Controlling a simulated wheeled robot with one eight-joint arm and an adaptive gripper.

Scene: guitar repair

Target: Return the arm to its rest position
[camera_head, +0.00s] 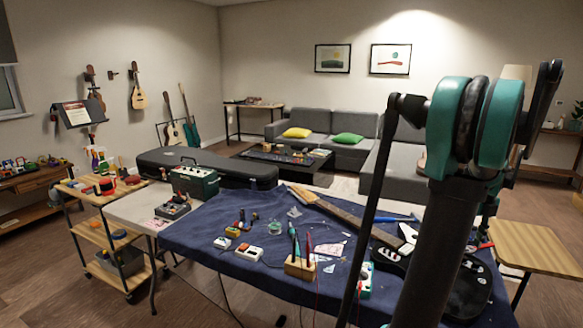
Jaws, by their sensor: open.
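My arm (436,235) rises through the right of the head view, with a large green and black joint (473,125) near the top. A thin dark rod (371,205) runs down its left side. Part of a green and black link (488,205) shows just behind the arm, over the right side of the table. My gripper cannot be made out; the arm may hide it. Whether it touches anything cannot be seen.
Sofas (345,153) are behind.

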